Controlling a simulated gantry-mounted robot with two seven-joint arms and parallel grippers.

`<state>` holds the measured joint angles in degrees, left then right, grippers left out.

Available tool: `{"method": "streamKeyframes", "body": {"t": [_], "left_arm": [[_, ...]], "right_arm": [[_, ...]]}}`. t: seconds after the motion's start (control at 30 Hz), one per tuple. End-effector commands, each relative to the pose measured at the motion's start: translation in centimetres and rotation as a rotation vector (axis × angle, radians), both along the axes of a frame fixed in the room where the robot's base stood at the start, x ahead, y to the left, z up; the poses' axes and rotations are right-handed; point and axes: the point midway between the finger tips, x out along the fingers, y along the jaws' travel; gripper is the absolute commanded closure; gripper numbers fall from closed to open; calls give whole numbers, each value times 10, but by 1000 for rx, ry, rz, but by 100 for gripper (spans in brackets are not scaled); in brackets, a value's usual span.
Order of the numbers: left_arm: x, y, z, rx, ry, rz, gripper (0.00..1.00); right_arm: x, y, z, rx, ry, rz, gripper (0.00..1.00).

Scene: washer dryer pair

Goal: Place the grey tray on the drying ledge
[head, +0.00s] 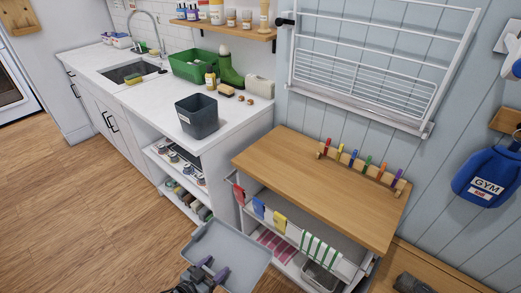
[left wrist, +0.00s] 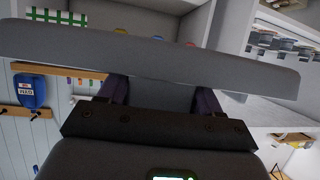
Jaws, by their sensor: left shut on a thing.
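The grey tray (head: 236,250) is a shallow tray with a raised rim, at the bottom middle of the head view. It is in the air above the floor, in front of the shelving. My left gripper (head: 209,271) is shut on the near edge of the tray. In the left wrist view the tray (left wrist: 150,62) spans the picture ahead of the two fingers (left wrist: 160,95) and hides much behind it. A white wire drying rack hangs on the blue wall, with a pale ledge (head: 355,107) along its bottom. The tray is well apart from it. My right gripper is not in view.
A wooden-topped unit (head: 290,160) stands below the rack, with a peg strip (head: 362,165) at its back and cloths hanging in front. A dark bin (head: 197,116) stands on the white counter. Open floor lies at left.

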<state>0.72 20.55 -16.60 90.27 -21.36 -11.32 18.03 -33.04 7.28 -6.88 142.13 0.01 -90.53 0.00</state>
Motion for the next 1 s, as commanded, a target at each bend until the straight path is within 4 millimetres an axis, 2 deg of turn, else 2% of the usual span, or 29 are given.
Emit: {"method": "streamKeyframes", "body": {"t": [0.03, 0.1, 0.2, 0.3, 0.43, 0.5, 0.57, 0.6, 0.63, 0.87, 1.0], "left_arm": [[5, -5, 46, -6, -8, 44, 72], [10, -4, 83, -7, -7, 122, 72], [13, 4, 130, -8, -5, 243, 72], [12, 18, 165, -8, -3, 364, 71], [8, 36, 184, -4, 1, 476, 71], [5, 46, 186, -2, 2, 522, 71], [3, 54, 182, 1, 4, 558, 71], [-1, 59, 172, 3, 7, 577, 71], [0, 58, 188, 0, 1, 573, 71], [-8, 57, 224, 0, 0, 568, 71], [-15, 56, 254, 0, 1, 567, 71]], "right_arm": [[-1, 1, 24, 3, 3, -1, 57], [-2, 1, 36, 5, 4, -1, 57], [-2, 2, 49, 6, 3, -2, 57], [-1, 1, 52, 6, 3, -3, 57], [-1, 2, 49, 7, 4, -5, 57], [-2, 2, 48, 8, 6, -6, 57], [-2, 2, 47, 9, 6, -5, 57], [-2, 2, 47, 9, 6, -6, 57], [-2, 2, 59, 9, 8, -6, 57], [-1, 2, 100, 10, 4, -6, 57], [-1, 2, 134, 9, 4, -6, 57]]}}
